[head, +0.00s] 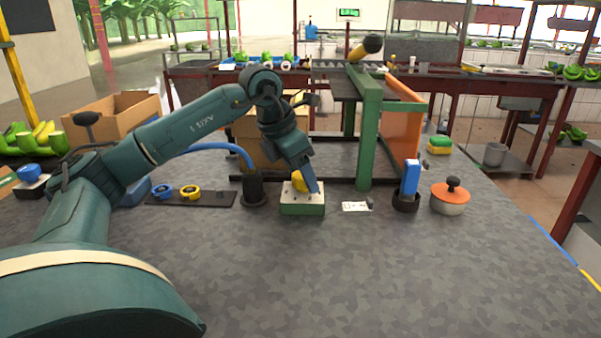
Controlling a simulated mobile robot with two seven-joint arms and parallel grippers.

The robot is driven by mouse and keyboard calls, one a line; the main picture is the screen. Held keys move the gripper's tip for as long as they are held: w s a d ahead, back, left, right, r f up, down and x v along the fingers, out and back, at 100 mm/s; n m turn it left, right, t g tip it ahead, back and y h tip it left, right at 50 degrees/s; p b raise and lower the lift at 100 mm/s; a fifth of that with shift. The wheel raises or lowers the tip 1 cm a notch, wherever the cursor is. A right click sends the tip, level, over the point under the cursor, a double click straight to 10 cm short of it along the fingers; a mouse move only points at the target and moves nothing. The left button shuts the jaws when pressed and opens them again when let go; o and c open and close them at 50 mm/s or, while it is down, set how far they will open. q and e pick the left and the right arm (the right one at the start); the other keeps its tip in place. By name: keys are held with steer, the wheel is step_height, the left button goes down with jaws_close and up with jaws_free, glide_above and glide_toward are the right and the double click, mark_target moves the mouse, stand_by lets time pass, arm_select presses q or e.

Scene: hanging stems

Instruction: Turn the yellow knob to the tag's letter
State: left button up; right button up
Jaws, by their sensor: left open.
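The yellow knob (298,181) sits on top of a small box (302,209) with a pale top and green sides, on the grey table. My left gripper (309,186) points down at the knob from above, open, with a blue-grey finger beside the knob's right side. The gripper partly hides the knob, and I cannot tell whether they touch or which way the knob points. A white card (353,206), possibly the tag, lies flat to the right of the box; its marks are too small to read. My right gripper is out of view.
A black holder (254,190) with a blue hose stands left of the box, beside a dark board (215,199) with rings. Right are a green post (367,145), a black cup (405,203) with a blue item and an orange-lidded pot (450,197). The front table is clear.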

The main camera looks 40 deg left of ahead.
arm_select(q)
steer(key=shift+c, duration=0.3)
steer(key=c, duration=0.9)
